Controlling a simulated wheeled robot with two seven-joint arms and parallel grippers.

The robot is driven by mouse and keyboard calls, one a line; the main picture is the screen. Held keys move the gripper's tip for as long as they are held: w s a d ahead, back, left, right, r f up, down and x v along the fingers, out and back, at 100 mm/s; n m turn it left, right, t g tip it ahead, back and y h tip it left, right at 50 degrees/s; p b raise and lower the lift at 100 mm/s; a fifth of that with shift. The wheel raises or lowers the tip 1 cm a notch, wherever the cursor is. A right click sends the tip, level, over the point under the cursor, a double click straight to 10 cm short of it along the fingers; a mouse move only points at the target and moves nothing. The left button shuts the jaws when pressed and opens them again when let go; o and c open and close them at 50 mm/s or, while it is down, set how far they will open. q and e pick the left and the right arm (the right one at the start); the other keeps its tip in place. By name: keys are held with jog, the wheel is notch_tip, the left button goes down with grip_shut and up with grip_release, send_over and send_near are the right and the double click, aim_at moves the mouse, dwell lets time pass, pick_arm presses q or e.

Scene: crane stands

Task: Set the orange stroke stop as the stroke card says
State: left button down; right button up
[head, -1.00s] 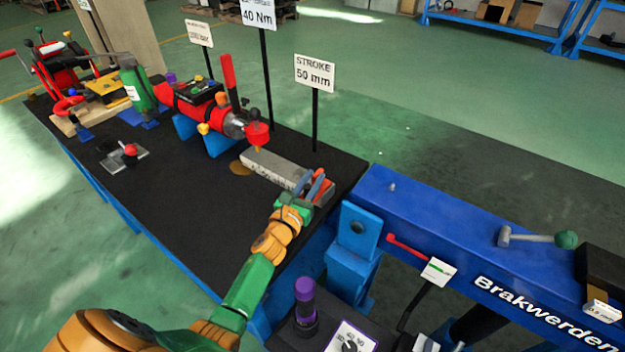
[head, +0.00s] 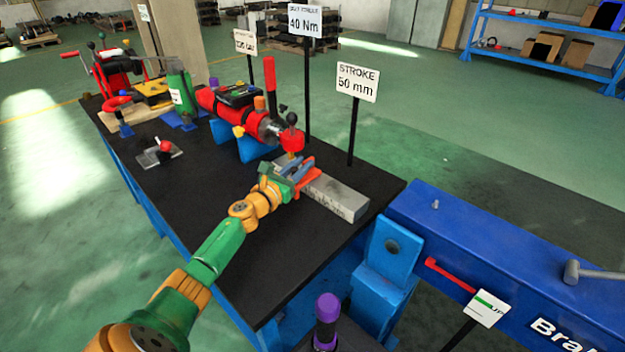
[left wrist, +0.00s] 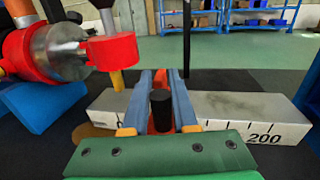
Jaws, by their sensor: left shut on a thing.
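The stroke card (head: 357,83) stands on a black post at the far side of the bench and reads "STROKE 50 mm". A grey scale bar (head: 345,198) lies on the black bench top, and it also shows in the left wrist view (left wrist: 225,108) with "200" near its right end. My left gripper (head: 302,170) is at the bar's left part, shut on the orange stroke stop. The red-orange stop with its black knob (left wrist: 161,110) shows between the blue fingers in the left wrist view. The fingers hide the scale marks at the stop. My right gripper is not in view.
A red-and-silver cylinder unit (head: 250,122) on blue supports stands just beyond the bar's left end, with a red-collared head (left wrist: 110,50) close to my left fingers. A "40 Nm" card (head: 304,20) stands behind. A blue beam (head: 480,245) is at the right.

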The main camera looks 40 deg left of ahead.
pick_arm(q)
jog(key=shift+a, duration=0.2)
jog(key=c, duration=0.7)
grip_release()
jog(key=shift+w, duration=0.15)
jog(key=shift+c, duration=0.2)
jog(key=s, duration=0.7)
jog(key=shift+d+f, duration=0.1)
jog(key=shift+d, duration=0.1)
jog(key=shift+s, duration=0.1)
